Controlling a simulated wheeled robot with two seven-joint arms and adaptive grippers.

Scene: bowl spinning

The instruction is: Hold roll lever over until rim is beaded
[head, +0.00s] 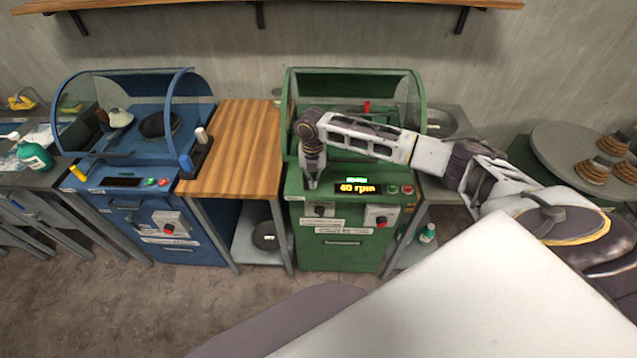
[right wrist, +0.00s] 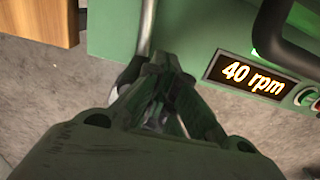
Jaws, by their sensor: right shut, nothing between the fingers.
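The green spinning machine (head: 340,238) stands in the middle of the head view under a clear hood (head: 345,85). Its lit display (head: 357,188) reads 40 rpm, and the display also shows in the right wrist view (right wrist: 248,76). My right gripper (head: 311,184) points down at the machine's front left edge. In the right wrist view its fingers (right wrist: 155,65) are shut, with nothing seen between them. A grey rod (right wrist: 147,25) runs up from behind the fingertips; I cannot tell whether they touch it or whether it is the roll lever. The bowl rim is not clearly visible. My left gripper is out of view.
A blue machine (head: 190,235) stands at the left, with a wooden-topped table (head: 235,145) between the machines. A round table (head: 560,140) with stacked brown pieces (head: 592,172) is at the right. A dark curved bar (right wrist: 275,35) is beside the display in the right wrist view.

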